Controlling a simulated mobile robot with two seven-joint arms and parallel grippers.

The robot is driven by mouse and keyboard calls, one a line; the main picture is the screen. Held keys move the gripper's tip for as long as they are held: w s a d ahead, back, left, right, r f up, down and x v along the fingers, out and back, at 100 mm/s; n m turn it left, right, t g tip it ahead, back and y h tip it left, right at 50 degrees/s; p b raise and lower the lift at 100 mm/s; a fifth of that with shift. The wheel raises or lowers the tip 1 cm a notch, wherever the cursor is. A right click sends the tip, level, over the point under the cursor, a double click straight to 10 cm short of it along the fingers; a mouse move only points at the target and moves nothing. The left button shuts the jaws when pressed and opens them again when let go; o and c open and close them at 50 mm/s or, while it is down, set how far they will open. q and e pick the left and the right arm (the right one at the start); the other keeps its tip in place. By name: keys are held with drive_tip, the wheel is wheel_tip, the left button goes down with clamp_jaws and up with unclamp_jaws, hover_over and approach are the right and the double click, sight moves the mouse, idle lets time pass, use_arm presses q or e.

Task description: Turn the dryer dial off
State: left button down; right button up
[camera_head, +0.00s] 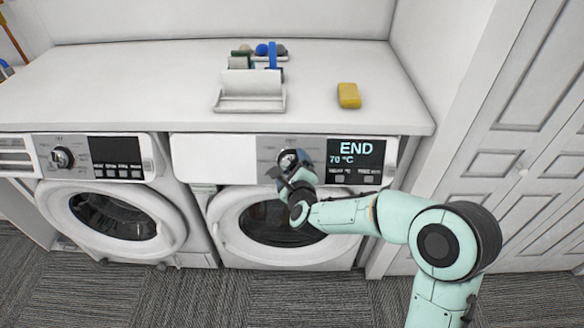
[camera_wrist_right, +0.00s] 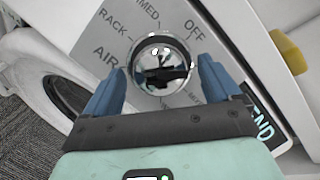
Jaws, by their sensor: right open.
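The dryer (camera_head: 213,160) stands under the white counter, right of another front-loading machine. Its chrome dial (camera_head: 288,158) is on the front panel, left of a dark display (camera_head: 355,158) reading END and 70 °C. In the right wrist view the dial (camera_wrist_right: 161,65) sits amid printed labels, with OFF (camera_wrist_right: 194,28) at its upper right and AIR at its left. My right gripper (camera_wrist_right: 163,75) is open, its two blue fingers on either side of the dial; I cannot tell whether they touch it. In the head view my right gripper (camera_head: 290,168) partly covers the dial. My left gripper is not in view.
The left machine (camera_head: 168,215) has its own dial (camera_head: 62,157) and dark display. On the counter (camera_head: 150,80) are a yellow sponge (camera_head: 348,95) and a white holder (camera_head: 250,104) with brushes. Grey carpet (camera_head: 190,295) lies below.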

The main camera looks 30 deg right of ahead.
drive_tip(key=c, duration=1.1)
drive_tip(key=shift+o, duration=0.2)
drive_tip(key=shift+n, duration=0.3)
drive_tip(key=shift+r+n+y, duration=0.1)
drive_tip(key=shift+n+y, duration=0.4)
drive_tip(key=shift+n, duration=1.4)
drive_tip(key=n+p, duration=0.1)
drive_tip(key=n+g+y+p, duration=0.1)
drive_tip(key=n, duration=0.1)
drive_tip(key=shift+d+r+n, duration=0.1)
drive_tip(key=shift+r+n, duration=0.1)
drive_tip(key=shift+n, duration=0.1)
drive_tip(key=shift+n+p, duration=0.45)
drive_tip(key=shift+n, duration=0.25)
drive_tip(key=shift+f+g, duration=0.1)
drive_tip(key=shift+g, duration=0.2)
